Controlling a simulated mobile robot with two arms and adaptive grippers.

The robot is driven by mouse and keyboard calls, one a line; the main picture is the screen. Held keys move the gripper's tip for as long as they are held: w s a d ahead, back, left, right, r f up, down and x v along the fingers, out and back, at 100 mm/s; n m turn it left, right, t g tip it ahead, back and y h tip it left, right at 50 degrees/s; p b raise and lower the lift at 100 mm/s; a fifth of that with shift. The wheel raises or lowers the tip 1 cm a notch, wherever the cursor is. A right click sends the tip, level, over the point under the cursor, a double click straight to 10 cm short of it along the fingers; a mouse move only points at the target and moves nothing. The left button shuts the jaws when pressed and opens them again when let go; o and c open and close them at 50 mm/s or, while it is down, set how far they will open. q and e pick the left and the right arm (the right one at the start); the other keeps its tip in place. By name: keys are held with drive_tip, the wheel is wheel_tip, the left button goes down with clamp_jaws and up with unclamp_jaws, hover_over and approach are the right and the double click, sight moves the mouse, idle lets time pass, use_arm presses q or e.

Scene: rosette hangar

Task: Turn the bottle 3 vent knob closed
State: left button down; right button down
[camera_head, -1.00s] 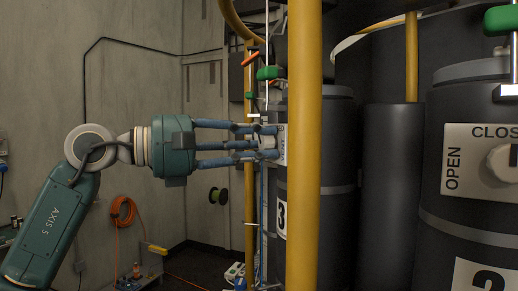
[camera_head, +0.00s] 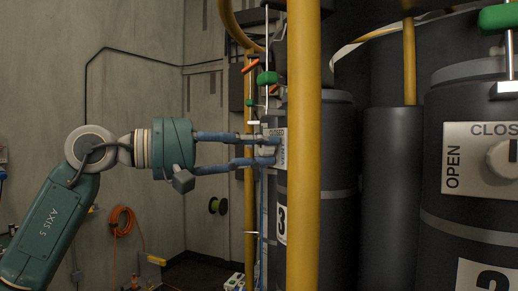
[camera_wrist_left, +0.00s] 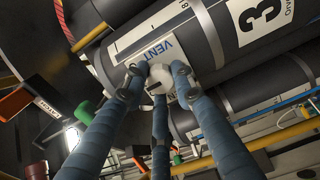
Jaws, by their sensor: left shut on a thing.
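Bottle 3 (camera_head: 337,150) is a dark upright cylinder, partly hidden behind a yellow post. Its white vent plate (camera_head: 281,147) faces left, with the word CLOSED near its top. My left gripper (camera_head: 268,150) reaches in from the left, its fingers at the plate. In the left wrist view, the fingers of my left gripper (camera_wrist_left: 157,78) are shut around the pale round vent knob (camera_wrist_left: 158,84), in front of the plate marked VENT (camera_wrist_left: 130,42). A dark slot shows on the knob. The fingers hide most of the knob in the head view. My right gripper is not in view.
A yellow post (camera_head: 304,190) stands close to the right of my left fingers. Bottle 2 (camera_head: 470,225), at right, has its own plate and knob (camera_head: 503,160). A green handle (camera_head: 267,78) sits above my fingers. The space left of the bottles is open to the wall.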

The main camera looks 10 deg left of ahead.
use_arm(q)
drive_tip(key=shift+f, duration=0.15)
idle(0.3)
drive_tip(key=c, duration=1.6)
unclamp_jaws()
drive_tip(key=shift+o, duration=1)
drive_tip(key=shift+w, duration=0.15)
drive_tip(key=shift+a, duration=0.1)
drive_tip(key=v, duration=1.2)
